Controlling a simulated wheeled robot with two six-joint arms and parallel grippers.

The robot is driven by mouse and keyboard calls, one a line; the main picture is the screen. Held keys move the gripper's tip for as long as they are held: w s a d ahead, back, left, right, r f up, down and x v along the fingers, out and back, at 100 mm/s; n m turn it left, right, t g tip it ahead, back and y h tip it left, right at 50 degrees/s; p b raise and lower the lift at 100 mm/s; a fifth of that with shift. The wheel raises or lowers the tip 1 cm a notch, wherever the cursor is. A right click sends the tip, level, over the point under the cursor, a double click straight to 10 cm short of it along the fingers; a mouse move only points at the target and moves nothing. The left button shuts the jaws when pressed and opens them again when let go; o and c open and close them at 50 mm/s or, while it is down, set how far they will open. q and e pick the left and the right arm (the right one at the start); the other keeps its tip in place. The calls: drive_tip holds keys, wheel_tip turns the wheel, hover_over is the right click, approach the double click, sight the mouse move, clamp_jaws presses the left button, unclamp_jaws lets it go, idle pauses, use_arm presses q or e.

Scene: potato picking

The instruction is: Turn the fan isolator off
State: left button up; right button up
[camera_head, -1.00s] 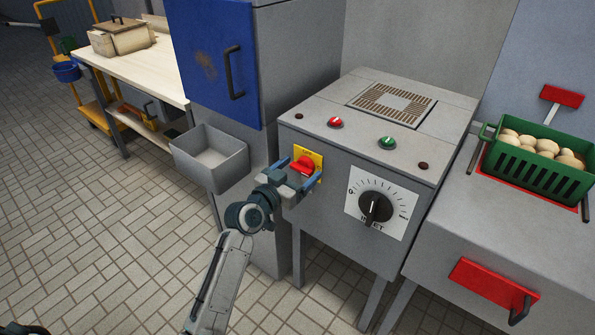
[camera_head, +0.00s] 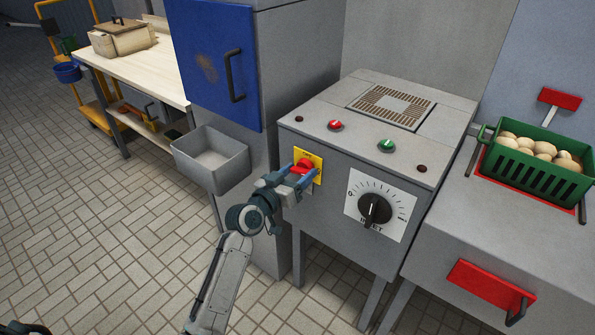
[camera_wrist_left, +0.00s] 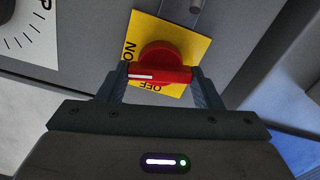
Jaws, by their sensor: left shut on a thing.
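The fan isolator is a red rotary knob (camera_head: 305,164) on a yellow plate (camera_head: 313,156), on the front left of a grey machine cabinet. In the left wrist view, the red knob (camera_wrist_left: 160,72) has a bar handle with a white mark at its left end. The yellow plate (camera_wrist_left: 200,45) reads ON at the left and OFF, upside down, below the knob. My left gripper (camera_wrist_left: 160,75) has its fingertips at the two ends of the bar and is shut on it. In the head view, the left gripper (camera_head: 294,179) partly hides the plate's lower edge. My right gripper is out of view.
The grey cabinet (camera_head: 330,205) also carries a black dial (camera_head: 375,208), a red button (camera_head: 335,125) and a green button (camera_head: 387,145). A grey bin (camera_head: 215,165) hangs left of my gripper. A green crate (camera_head: 535,175) of potatoes stands at right.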

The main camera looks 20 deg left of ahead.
use_arm(q)
drive_tip(key=n+p, duration=0.3)
drive_tip(key=n, duration=0.3)
drive_tip(key=shift+r, duration=0.1)
drive_tip(key=n+p, duration=0.2)
drive_tip(key=n, duration=0.5)
drive_tip(key=shift+a+p, duration=0.1)
drive_tip(key=shift+p, duration=0.3)
drive_tip(key=shift+f+n+p, duration=0.2)
drive_tip(key=shift+n+p, duration=0.15)
drive_tip(key=shift+n, duration=0.75)
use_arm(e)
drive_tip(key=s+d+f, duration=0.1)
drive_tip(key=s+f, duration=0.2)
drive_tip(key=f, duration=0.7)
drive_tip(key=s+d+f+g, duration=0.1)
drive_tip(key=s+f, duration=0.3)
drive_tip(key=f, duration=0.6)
use_arm(q)
drive_tip(key=o, duration=1)
